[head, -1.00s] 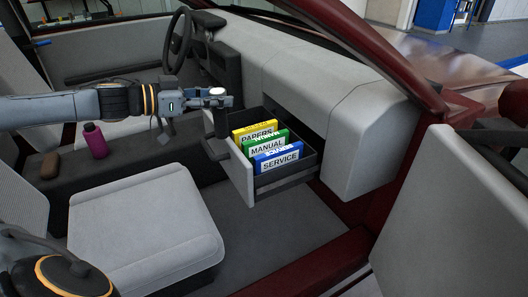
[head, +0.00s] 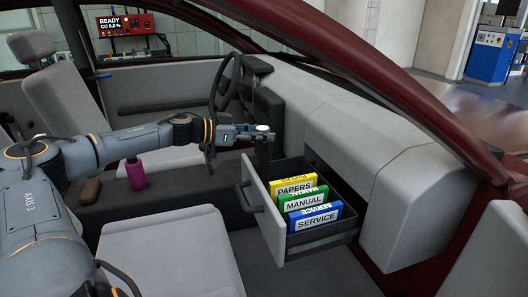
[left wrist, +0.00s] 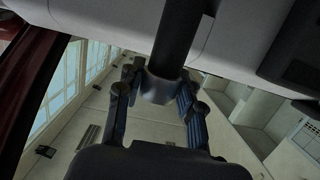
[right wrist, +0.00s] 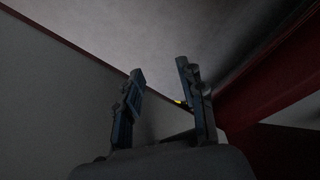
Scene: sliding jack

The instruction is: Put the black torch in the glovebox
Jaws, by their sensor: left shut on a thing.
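The black torch (head: 262,152) hangs upright from my left gripper (head: 262,131), whose fingers are shut on its upper part. In the left wrist view the torch (left wrist: 178,45) shows as a dark cylinder between the fingers. The glovebox (head: 264,218) is pulled open like a drawer and holds a yellow PAPERS folder (head: 294,187), a green MANUAL folder (head: 303,203) and a blue SERVICE folder (head: 317,222). The torch's lower end is at the drawer's far left edge; its exact height over it is unclear. My right gripper (right wrist: 160,88) is open and empty.
The steering wheel (head: 225,85) and centre console stand behind the torch. A magenta bottle (head: 136,176) and a brown case (head: 91,191) are on the console at left. The front seat (head: 170,250) lies left of the drawer. The dashboard (head: 350,130) overhangs the drawer's rear.

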